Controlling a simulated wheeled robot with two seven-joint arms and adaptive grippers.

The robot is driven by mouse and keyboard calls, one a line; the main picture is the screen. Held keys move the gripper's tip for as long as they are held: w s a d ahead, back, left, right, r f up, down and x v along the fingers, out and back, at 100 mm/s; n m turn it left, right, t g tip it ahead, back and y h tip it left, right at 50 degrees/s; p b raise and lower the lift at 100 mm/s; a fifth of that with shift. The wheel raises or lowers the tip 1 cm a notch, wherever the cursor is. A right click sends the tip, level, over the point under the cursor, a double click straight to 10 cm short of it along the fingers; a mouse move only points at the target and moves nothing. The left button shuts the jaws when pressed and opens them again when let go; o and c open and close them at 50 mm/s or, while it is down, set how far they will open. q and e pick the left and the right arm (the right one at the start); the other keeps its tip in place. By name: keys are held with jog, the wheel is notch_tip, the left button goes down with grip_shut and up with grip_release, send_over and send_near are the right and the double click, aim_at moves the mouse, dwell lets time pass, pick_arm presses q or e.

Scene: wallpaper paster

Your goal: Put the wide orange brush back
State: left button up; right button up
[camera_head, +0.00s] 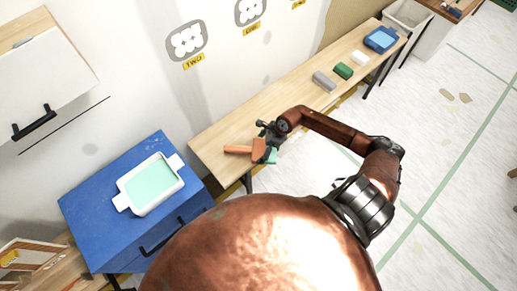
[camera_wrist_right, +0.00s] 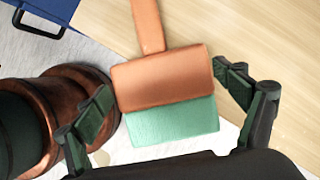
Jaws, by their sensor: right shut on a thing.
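The wide orange brush (camera_head: 258,149) has an orange handle and head and a pale green bristle edge. It is at the near left end of the long wooden bench (camera_head: 212,143), its handle pointing left in the head view. My right gripper (camera_head: 268,134) is shut on the brush head. In the right wrist view, the brush (camera_wrist_right: 165,80) sits between the two dark fingers, handle pointing up the picture and bristles toward the palm. I cannot tell whether the brush touches the bench. My left gripper is not in view.
A blue cabinet (camera_head: 88,208) bears a white tray (camera_head: 150,184) with pale green inside. Farther along the bench are a grey block (camera_head: 324,80), a green block (camera_head: 343,71), a white block (camera_head: 364,58) and a blue tray (camera_head: 381,39). Bare bench lies between brush and blocks.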

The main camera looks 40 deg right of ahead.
aim_at(260, 145)
jog(key=shift+w+d+f, duration=0.25)
jog(key=shift+w+f, duration=0.25)
jog(key=shift+f, duration=0.1)
jog(key=shift+w+d+f, duration=0.2)
jog(key=shift+w+f, duration=0.3)
jog(key=shift+f, duration=0.05)
jog(key=shift+w+f, duration=0.15)
notch_tip(260, 145, down, 3)
jog(key=shift+d+f+b, duration=0.1)
jog(key=shift+f+b, duration=0.05)
jog(key=shift+b, duration=0.3)
jog(key=o, duration=1.3)
jog(key=shift+c, duration=0.2)
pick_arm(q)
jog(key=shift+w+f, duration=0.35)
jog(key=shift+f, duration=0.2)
pick_arm(e)
jog(key=p+v, duration=0.1)
jog(key=v, duration=1.1)
jog(key=shift+d, duration=0.1)
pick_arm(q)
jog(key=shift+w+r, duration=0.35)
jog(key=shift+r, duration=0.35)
